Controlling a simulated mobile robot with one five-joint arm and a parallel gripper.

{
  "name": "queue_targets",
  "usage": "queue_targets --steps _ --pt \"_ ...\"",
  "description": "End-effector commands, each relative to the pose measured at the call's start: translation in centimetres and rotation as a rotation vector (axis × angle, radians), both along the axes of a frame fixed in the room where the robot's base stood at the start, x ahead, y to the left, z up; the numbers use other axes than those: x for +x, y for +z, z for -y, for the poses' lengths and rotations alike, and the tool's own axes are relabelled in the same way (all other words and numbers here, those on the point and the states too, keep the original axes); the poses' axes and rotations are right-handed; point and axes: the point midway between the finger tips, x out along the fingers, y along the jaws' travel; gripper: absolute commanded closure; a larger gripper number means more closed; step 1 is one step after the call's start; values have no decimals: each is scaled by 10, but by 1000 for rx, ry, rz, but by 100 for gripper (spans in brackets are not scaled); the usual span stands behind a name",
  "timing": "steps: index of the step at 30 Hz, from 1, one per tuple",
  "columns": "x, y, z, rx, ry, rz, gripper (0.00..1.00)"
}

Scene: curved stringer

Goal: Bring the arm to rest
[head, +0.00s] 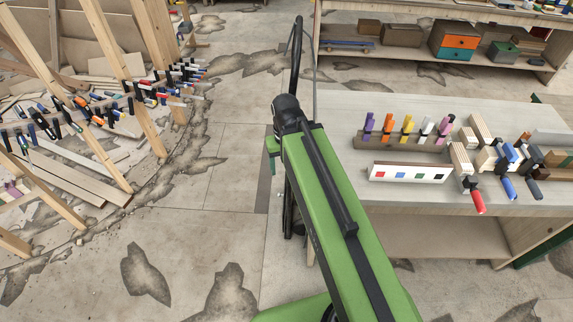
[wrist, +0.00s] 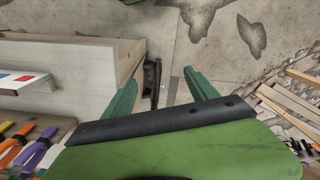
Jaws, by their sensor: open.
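My green arm (head: 345,225) reaches forward from the bottom of the head view, along the left side of the workbench (head: 340,112). My gripper (wrist: 160,77) shows in the wrist view as two green fingers held apart, with nothing between them. The concrete floor lies beyond the fingers, and the workbench edge is close to the left finger. In the head view the fingers cannot be made out clearly, as the arm covers much of that area.
Several coloured clamps (head: 407,128) and a white strip with coloured squares (head: 408,173) are on the bench. Clamps with blue and red handles (head: 508,188) sit at its right. A wooden rack with many clamps (head: 60,115) stands left. Cracked floor (head: 225,170) between is clear.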

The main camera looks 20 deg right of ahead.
Motion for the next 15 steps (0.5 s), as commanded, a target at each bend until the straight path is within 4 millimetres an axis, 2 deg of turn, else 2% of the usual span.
queue_targets --steps 6,8,11,15 --pt "1 0 1 1 0 1 33" --pt "1 -6 1 1 0 1 33" --pt "1 -30 1 1 0 1 33" --pt "1 -79 1 1 0 1 33"
